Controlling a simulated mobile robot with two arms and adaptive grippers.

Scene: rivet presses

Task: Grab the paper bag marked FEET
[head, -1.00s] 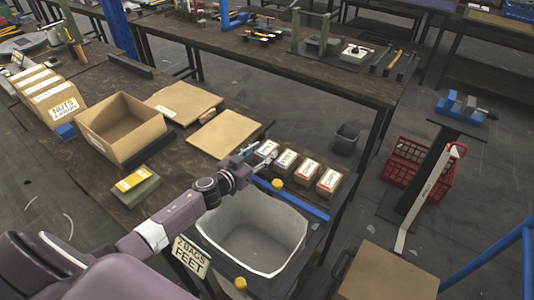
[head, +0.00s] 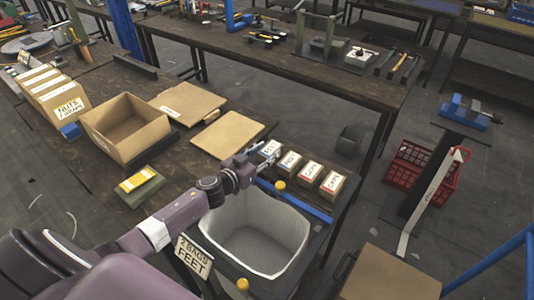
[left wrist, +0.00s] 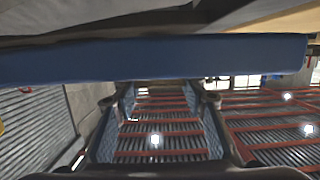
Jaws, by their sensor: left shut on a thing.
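A row of small paper bags with white labels stands at the bench corner in the head view. The lettering is too small to read. My left gripper (head: 254,152) is at the leftmost bag and is shut on it; its fingers partly hide the contact. In the left wrist view both fingers (left wrist: 162,105) show, with the bag not clearly visible. My right gripper is not in view.
A blue rail (head: 305,208) runs in front of the bags, and a blue bar (left wrist: 160,58) crosses the left wrist view. An open carton (head: 125,148) is left.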

